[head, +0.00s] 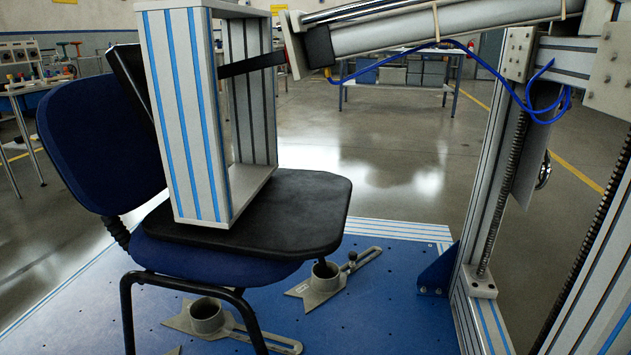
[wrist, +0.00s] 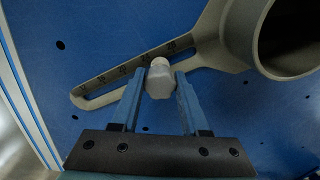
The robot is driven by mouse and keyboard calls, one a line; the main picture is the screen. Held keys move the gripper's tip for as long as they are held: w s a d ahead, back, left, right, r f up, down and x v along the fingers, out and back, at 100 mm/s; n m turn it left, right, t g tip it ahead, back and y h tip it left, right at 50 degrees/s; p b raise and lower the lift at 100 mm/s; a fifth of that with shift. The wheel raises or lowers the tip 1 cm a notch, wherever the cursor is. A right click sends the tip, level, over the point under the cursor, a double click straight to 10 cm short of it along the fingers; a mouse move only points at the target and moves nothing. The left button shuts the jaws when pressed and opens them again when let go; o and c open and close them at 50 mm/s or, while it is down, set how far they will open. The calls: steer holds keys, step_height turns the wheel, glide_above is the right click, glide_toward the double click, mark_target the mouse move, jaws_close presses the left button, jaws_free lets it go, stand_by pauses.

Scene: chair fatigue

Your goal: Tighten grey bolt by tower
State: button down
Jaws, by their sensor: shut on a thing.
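A pale grey bolt (wrist: 160,80) stands in the slot of a grey clamp foot (wrist: 100,88) in the wrist view. My gripper (wrist: 160,76) has two blue fingers, one on each side of the bolt, and is shut on it. In the head view, a clamp foot (head: 318,293) with a small bolt (head: 352,257) lies on the blue plate near the tower (head: 490,170). My gripper is not visible there. I cannot tell for certain which clamp foot the wrist view shows.
A blue chair (head: 90,145) carries a black pad (head: 290,205) and a tall metal frame (head: 185,115). Another clamp foot (head: 212,320) lies near the chair legs. A round cup (wrist: 238,32) rises right of the bolt. The blue plate (head: 390,290) is bare right of the clamps.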

steer(key=m, duration=0.3)
steer(key=shift+c, duration=2.2)
jaws_free()
steer(key=shift+r, duration=0.1)
